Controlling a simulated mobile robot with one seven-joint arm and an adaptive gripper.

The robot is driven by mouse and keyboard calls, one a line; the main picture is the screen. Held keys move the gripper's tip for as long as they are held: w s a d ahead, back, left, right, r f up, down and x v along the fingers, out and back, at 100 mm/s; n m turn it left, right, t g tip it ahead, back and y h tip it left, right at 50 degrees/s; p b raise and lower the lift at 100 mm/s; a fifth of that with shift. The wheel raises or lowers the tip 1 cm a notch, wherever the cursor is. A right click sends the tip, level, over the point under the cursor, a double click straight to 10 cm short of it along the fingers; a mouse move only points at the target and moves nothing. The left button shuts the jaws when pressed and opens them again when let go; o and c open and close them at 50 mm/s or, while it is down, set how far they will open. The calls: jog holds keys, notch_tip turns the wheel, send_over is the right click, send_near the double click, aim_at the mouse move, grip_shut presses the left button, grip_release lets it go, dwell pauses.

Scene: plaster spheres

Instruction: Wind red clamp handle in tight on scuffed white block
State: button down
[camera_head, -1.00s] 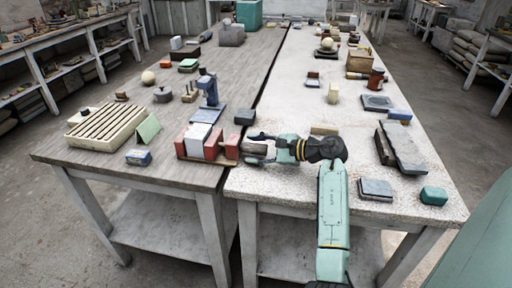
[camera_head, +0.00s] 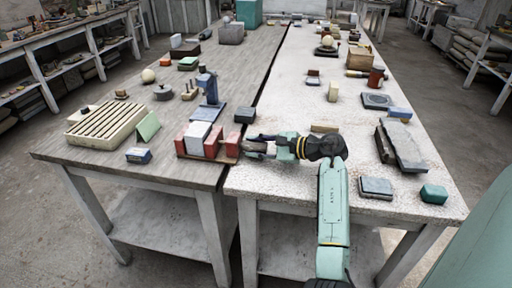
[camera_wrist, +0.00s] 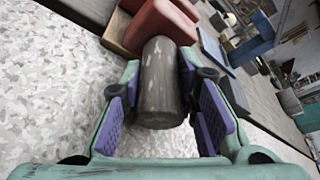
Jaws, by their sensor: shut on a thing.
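The red clamp (camera_head: 212,147) stands at the right edge of the wooden table, its red end blocks on a thin base. The white block (camera_head: 198,134) sits upright between two red blocks; whether it touches both, I cannot tell. The clamp handle is a grey, worn cylinder (camera_head: 256,146) pointing right from the clamp. It also shows in the wrist view (camera_wrist: 160,85), running to a red block (camera_wrist: 160,22). My gripper (camera_head: 262,146) is shut on the handle from the right, one purple-padded finger on each side. The white block is not clearly seen in the wrist view.
A tan block (camera_head: 324,128) lies behind my gripper.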

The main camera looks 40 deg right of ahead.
jog(key=shift+f+b, duration=0.1)
jog(key=shift+b, duration=0.2)
jog(key=m+g+b, duration=0.1)
jog(key=b, duration=0.2)
jog(key=shift+f+m+y, duration=0.2)
jog(key=shift+m+y, duration=0.2)
jog(key=m+g+y+b, duration=0.1)
jog(key=m, duration=0.1)
jog(key=m+b, duration=0.1)
jog(key=b, duration=0.1)
jog(key=shift+r+m+g+y, duration=0.15)
jog(key=shift+m+g+y, duration=0.25)
jog(key=m+y, duration=0.1)
jog(key=m, duration=0.1)
jog(key=m+g+y+b, duration=0.1)
jog(key=shift+r+m+g, duration=0.1)
jog(key=shift+m+g, duration=0.2)
jog(key=shift+m, duration=0.1)
jog(key=m+y+b, duration=0.1)
jog(key=m+y, duration=0.1)
jog(key=m, duration=0.1)
jog(key=shift+g+b, duration=0.3)
jog(key=shift+m, duration=0.4)
jog(key=shift+a, duration=0.1)
jog(key=c, duration=1.2)
grip_release()
